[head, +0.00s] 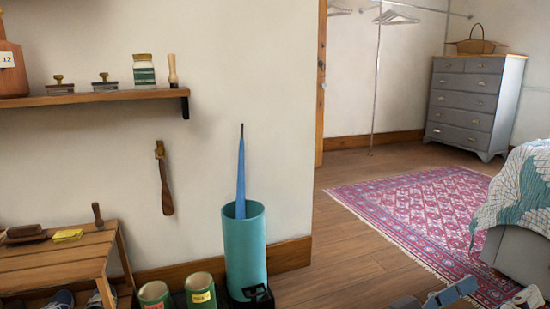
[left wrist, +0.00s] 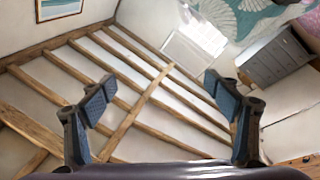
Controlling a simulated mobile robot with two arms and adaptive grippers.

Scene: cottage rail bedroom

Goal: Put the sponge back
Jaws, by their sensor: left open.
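A small yellow item (head: 68,235), which looks like the sponge, lies flat on the wooden bench (head: 62,262) at the lower left of the head view. It sits between a dark brush (head: 25,234) and an upright wooden handle (head: 97,215).
A wall shelf (head: 100,97) holds two stamps, a jar and a bottle. A teal stand (head: 245,250) with a blue umbrella and two green tins (head: 200,290) stand right of the bench. Shoes sit under the bench. Floor near the rug (head: 420,215) is open.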

